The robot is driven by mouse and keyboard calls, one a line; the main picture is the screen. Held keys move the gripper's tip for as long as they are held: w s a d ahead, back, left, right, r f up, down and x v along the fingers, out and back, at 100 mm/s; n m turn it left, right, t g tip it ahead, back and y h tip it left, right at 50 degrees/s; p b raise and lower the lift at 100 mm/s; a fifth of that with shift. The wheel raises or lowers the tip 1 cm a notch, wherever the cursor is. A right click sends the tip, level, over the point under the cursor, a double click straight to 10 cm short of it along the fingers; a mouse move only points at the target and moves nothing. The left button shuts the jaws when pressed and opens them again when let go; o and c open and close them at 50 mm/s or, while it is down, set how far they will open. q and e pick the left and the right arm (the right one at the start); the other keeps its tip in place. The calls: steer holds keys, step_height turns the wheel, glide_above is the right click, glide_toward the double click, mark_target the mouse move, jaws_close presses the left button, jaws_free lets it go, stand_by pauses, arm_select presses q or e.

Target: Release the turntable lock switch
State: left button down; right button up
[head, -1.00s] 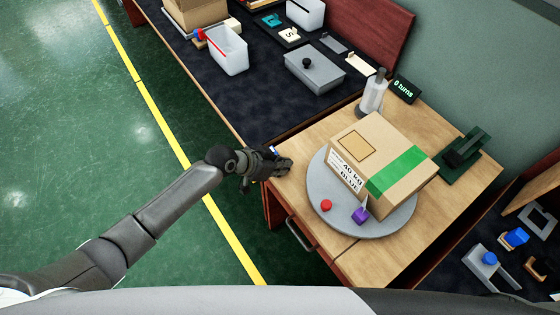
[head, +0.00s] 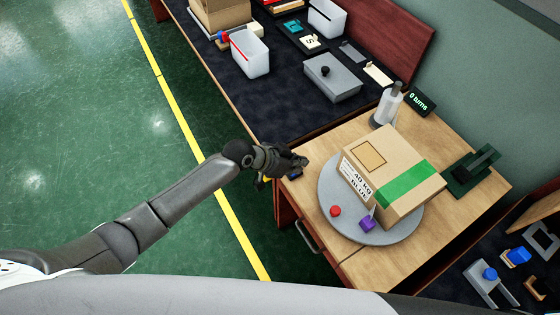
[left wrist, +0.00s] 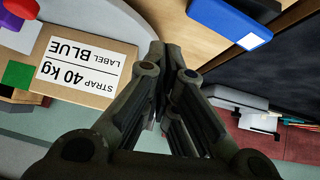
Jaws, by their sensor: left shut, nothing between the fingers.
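The grey round turntable (head: 350,225) sits on the wooden bench and bears a cardboard box (head: 405,165) with a green strap and a "40 kg" label. A red knob (head: 335,210) and a purple block (head: 367,224) are at its near rim. A blue piece (head: 293,177) shows partly behind my left gripper (head: 304,164); the left wrist view shows a blue, white-edged block (left wrist: 228,20) on the wood. I cannot tell which part is the lock switch. My left gripper is shut and empty, left of the turntable by the bench edge. My right gripper is not in view.
A white dispenser (head: 387,104) and a "0 turns" display (head: 421,102) stand behind the box. A dark green device with a lever (head: 473,170) is at the right. A dark bench (head: 270,110) with bins continues at the upper left. Green floor is free at the left.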

arm_select(q)
steer(key=s+d+b+v, duration=0.1)
steer(key=v, duration=0.9)
steer(key=shift+s+r+b, duration=0.3)
steer(key=shift+s+b, duration=0.05)
steer(key=shift+s, duration=0.1)
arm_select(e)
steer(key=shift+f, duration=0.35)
arm_select(q)
steer(key=shift+d, duration=0.15)
